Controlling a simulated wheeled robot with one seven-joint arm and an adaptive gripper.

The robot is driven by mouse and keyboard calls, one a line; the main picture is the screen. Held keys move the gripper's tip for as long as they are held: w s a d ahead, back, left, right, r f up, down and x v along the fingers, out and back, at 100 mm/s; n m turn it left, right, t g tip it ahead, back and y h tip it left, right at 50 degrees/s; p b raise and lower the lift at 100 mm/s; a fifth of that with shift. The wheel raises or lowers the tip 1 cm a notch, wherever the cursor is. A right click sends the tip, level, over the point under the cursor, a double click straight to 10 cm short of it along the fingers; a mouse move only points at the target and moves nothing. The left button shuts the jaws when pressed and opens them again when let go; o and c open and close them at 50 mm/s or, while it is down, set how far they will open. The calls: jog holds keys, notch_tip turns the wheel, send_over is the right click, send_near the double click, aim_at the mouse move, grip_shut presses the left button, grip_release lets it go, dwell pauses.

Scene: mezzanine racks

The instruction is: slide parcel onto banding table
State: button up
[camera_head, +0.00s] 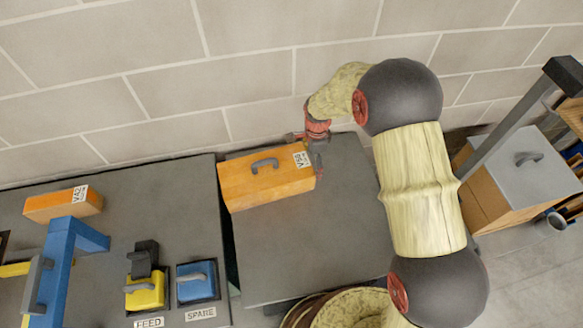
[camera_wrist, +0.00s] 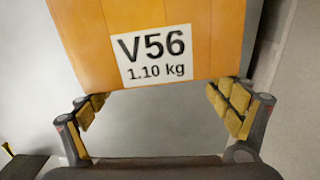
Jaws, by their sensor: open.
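An orange parcel (camera_head: 267,181) with a grey handle on top lies on the grey table on the right (camera_head: 320,245), near its back left corner. Its left end reaches the gap beside the left table. Its label reads V56, 1.10 kg. My gripper (camera_head: 312,150) is at the parcel's right end. In the wrist view the parcel (camera_wrist: 205,20) is ahead, and my gripper (camera_wrist: 165,108) is open, with its padded fingers apart and nothing between them. I cannot tell whether a finger touches the parcel. The left table (camera_head: 130,200) bears a blue arch-shaped frame (camera_head: 62,260).
A smaller orange parcel labelled V42 (camera_head: 64,204) lies at the back of the left table. A yellow block (camera_head: 145,291) and a blue block (camera_head: 196,282) sit by the FEED and SPARE labels. A block wall stands behind. A grey-topped cabinet (camera_head: 520,165) is at right.

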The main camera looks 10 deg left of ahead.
aim_at(291, 166)
jog(key=shift+s+a, duration=0.55)
jog(key=shift+a, duration=0.75)
jog(key=shift+s+a, duration=0.5)
jog(key=shift+a, duration=0.75)
jog(key=shift+s+a, duration=0.55)
jog(key=shift+a, duration=0.75)
jog(key=shift+s+a, duration=0.25)
jog(key=shift+a, duration=0.35)
jog(key=shift+s+a, duration=0.25)
jog(key=shift+a, duration=0.3)
jog(key=shift+w+d, duration=0.3)
jog(key=shift+d, duration=0.4)
jog(key=shift+w+d, duration=0.3)
jog(key=shift+d, duration=0.4)
jog(key=shift+r+p, duration=3.9)
jog(key=shift+r, duration=2.6)
jog(key=shift+c, duration=0.3)
